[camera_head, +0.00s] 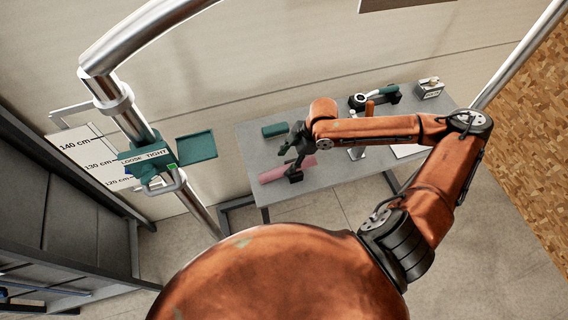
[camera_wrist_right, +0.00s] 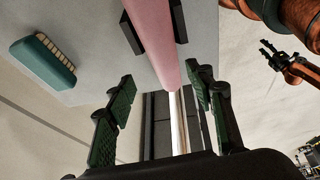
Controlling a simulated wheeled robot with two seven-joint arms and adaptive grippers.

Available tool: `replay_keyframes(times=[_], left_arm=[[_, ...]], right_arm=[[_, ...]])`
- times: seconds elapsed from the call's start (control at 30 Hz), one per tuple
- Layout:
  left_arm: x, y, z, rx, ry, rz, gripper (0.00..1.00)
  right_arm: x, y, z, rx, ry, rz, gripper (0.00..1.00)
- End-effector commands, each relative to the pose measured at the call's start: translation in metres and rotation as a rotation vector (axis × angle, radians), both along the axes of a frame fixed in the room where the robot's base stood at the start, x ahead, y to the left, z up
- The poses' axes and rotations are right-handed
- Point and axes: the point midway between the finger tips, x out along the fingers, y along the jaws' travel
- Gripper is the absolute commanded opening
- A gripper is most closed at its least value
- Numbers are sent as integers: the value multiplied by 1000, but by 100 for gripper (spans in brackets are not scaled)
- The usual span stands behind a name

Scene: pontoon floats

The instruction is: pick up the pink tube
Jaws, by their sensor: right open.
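The pink tube (camera_head: 273,175) lies near the front left part of the grey table, partly hidden behind my right gripper. In the right wrist view the tube (camera_wrist_right: 153,40) runs from the top edge toward the gap between the fingers, with black blocks on both sides of it. My right gripper (camera_head: 293,153) is above the tube. In the wrist view its green-padded fingers (camera_wrist_right: 162,98) are apart, with nothing clamped between them. A second orange arm with a small dark gripper (camera_wrist_right: 271,57) shows at the wrist view's upper right; its jaw state is unclear.
A teal brush (camera_head: 274,130) lies behind the tube on the table (camera_head: 252,150). A metal rail with a teal clamp (camera_head: 148,160) stands at left.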

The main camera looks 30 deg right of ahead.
Motion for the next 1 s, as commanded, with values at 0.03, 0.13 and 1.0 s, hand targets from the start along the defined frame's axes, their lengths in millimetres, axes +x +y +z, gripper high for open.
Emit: replay_keyframes(times=[0.03, 0.13, 1.0], left_arm=[[-1, 0, 0, 0, 2, 0, 40], [-13, 1, -1, 1, 16, 3, 40], [-20, 1, 8, 1, 23, 6, 40]], right_arm=[[-1, 2, -6, 2, 3, -2, 49], [0, 3, -16, 2, 2, -8, 49], [4, 19, -68, -1, 1, -6, 38]])
